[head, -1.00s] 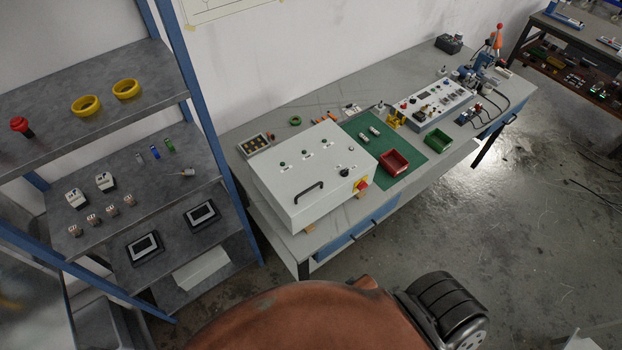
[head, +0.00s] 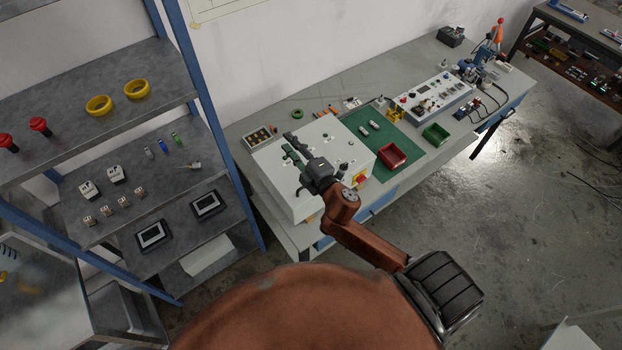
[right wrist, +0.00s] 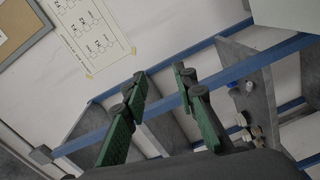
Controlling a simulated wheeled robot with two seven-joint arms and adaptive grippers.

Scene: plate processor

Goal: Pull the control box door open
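The control box (head: 333,149) is a pale grey box with small knobs on its top face and a red and yellow switch (head: 361,179) on its front right corner. It lies on the workbench, and its door looks shut. My right gripper (head: 290,146) is over the left part of the box in the head view and covers the place of the black door handle. In the right wrist view, my right gripper (right wrist: 161,80) has its green-padded fingers apart with nothing between them. I cannot tell how high it is above the door. My left gripper is not in view.
A blue-framed shelf (head: 203,113) with yellow rings, red buttons and small devices stands to the left. On the workbench (head: 375,82), a green mat (head: 378,140), a red bin (head: 391,157) and a green bin (head: 435,134) lie right of the box.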

